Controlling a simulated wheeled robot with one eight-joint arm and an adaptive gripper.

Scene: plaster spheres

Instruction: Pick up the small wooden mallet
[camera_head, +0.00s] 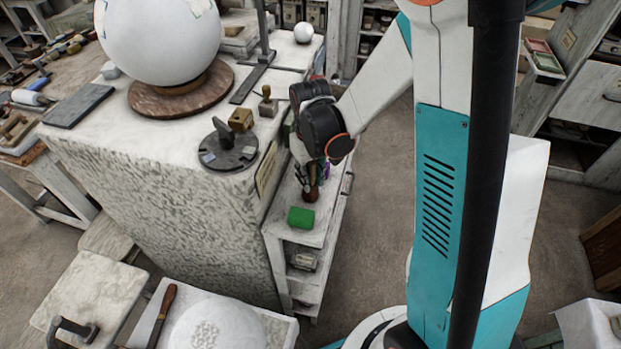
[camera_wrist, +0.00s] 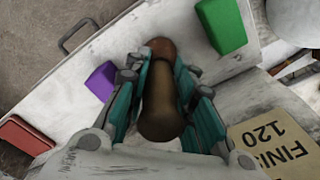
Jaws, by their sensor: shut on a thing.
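The small wooden mallet (camera_wrist: 160,105) shows in the wrist view as a brown rounded wooden piece with a reddish-brown far end. It sits between the teal-padded fingers of my gripper (camera_wrist: 168,80), which are shut on it. In the head view my gripper (camera_head: 312,176) points down over the narrow white shelf unit (camera_head: 318,236) beside the large plaster block. A brown part of the mallet (camera_head: 311,194) shows below the fingers there. The rest is hidden by the fingers. I cannot tell whether the mallet touches the shelf top.
A green block (camera_head: 301,218) lies close in front of the mallet on the shelf top. A purple block (camera_wrist: 101,80) and a red block (camera_wrist: 25,135) lie on the other side. The plaster block (camera_head: 170,200) rises to the left. Open floor (camera_head: 375,190) lies right.

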